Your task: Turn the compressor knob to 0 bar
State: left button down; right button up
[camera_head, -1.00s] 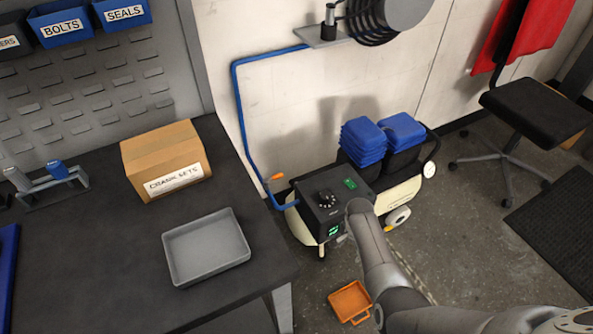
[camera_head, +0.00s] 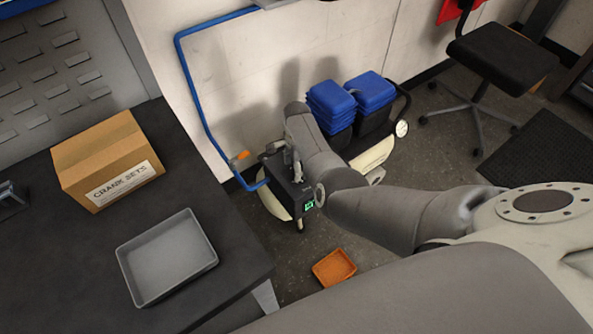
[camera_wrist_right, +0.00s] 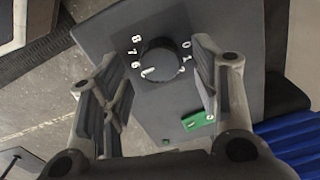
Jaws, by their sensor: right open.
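The compressor (camera_head: 276,172) stands on the floor by the wall, with a dark control box and a lit green display. In the head view my right gripper (camera_head: 293,160) is over the box top and hides the knob there. In the right wrist view the black round knob (camera_wrist_right: 159,58) sits on the dark panel (camera_wrist_right: 150,110), with 8, 7, 6, 0 and 1 visible around it. Its white pointer mark is near the 6. My right gripper (camera_wrist_right: 160,68) is open, with one finger on each side of the knob. Contact cannot be told. My left gripper is out of view.
A blue hose (camera_head: 196,95) runs down the wall to the compressor. Blue-lidded containers (camera_head: 331,104) stand just right of it. An orange tray (camera_head: 334,268) lies on the floor. The workbench (camera_head: 60,250) at left holds a cardboard box (camera_head: 107,160) and a grey tray (camera_head: 166,257).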

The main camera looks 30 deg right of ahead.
jog(key=shift+f, duration=0.85)
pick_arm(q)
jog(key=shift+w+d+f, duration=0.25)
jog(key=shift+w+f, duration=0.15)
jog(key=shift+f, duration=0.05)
pick_arm(e)
jog(key=shift+f, duration=0.15)
jog(key=c, duration=1)
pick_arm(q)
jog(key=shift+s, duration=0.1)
